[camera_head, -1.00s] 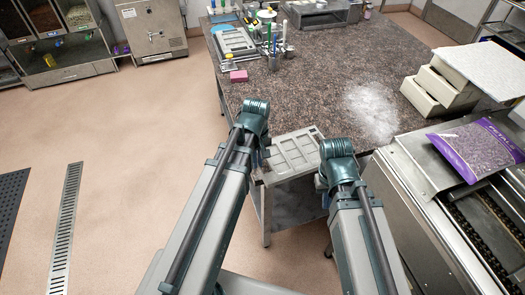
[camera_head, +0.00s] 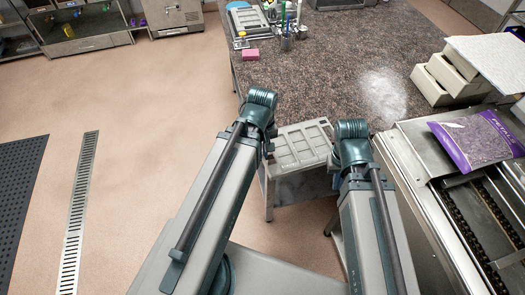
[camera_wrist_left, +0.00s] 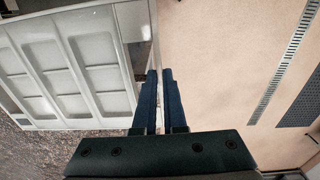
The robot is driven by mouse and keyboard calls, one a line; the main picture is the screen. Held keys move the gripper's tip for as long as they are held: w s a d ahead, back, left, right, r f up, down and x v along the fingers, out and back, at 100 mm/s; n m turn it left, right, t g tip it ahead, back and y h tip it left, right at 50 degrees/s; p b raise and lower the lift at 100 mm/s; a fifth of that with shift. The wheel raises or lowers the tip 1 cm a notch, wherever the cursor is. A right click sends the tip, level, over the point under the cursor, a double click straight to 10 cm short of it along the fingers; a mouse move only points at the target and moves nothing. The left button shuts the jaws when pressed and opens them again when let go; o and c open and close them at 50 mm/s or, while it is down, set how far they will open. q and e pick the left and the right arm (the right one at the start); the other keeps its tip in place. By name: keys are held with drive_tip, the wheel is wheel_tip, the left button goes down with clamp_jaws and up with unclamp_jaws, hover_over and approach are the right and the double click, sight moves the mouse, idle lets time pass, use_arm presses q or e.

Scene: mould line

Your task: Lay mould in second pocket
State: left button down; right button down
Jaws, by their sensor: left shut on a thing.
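The mould (camera_head: 299,147) is a pale grey tray with several rectangular hollows. In the head view it lies level between my two arms at the front edge of the dark table, and I cannot tell whether it touches the table. In the left wrist view the mould (camera_wrist_left: 131,104) fills the left side. My left gripper (camera_wrist_left: 159,72) is shut on its rim there. In the head view my left gripper (camera_head: 267,146) is mostly hidden by its wrist. My right gripper's fingers are hidden behind its wrist at the mould's right side. I cannot make out a second pocket.
The dark speckled table (camera_head: 330,85) has a white powder patch and a pink block (camera_head: 251,55). A metal machine with a chain track (camera_head: 485,215) stands at the right, carrying a purple bag (camera_head: 475,140). The floor (camera_head: 150,110) at left is open.

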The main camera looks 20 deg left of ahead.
use_arm(q)
drive_tip(key=shift+r+p, duration=0.4)
drive_tip(key=shift+r, duration=0.35)
drive_tip(key=shift+f, duration=0.1)
